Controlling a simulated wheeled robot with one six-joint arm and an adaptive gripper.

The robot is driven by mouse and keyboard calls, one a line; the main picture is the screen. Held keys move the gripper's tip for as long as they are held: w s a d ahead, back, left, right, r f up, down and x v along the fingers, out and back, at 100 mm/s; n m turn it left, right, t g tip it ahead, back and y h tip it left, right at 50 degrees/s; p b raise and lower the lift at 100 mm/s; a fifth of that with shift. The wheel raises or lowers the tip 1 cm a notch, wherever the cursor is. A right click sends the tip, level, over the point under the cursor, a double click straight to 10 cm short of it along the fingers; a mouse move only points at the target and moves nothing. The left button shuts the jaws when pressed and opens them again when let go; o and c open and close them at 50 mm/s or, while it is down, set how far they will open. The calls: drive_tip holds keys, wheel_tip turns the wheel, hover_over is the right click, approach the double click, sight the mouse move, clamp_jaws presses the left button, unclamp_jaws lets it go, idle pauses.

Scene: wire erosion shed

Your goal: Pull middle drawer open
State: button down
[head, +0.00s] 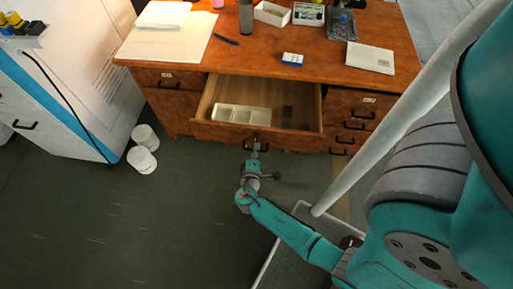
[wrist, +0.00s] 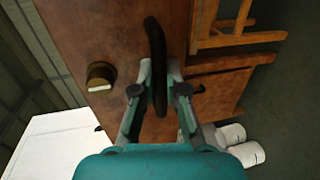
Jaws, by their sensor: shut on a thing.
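The middle drawer (head: 219,131) of the wooden desk is pulled well out in the head view. A white divided tray (head: 240,114) and a few small dark items (head: 288,112) lie inside it. In the wrist view the drawer front (wrist: 122,30) fills the upper middle, with a dark bar handle (wrist: 154,42) and a round brass-coloured lock (wrist: 101,75). My gripper (wrist: 160,75) is shut on the handle, with one finger on each side of it. In the head view my gripper (head: 255,152) is at the drawer front, and the handle is mostly hidden there.
The desk top (head: 270,50) holds a paper mat, a pen (head: 226,39), a blue-and-white box (head: 292,59), a notebook (head: 370,57) and boxes. Side drawers (head: 352,125) are shut. White rolls (head: 142,158) lie on the floor by a white machine (head: 75,75).

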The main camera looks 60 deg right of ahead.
drive_tip(key=c, duration=1.2)
unclamp_jaws()
drive_tip(key=v, duration=1.2)
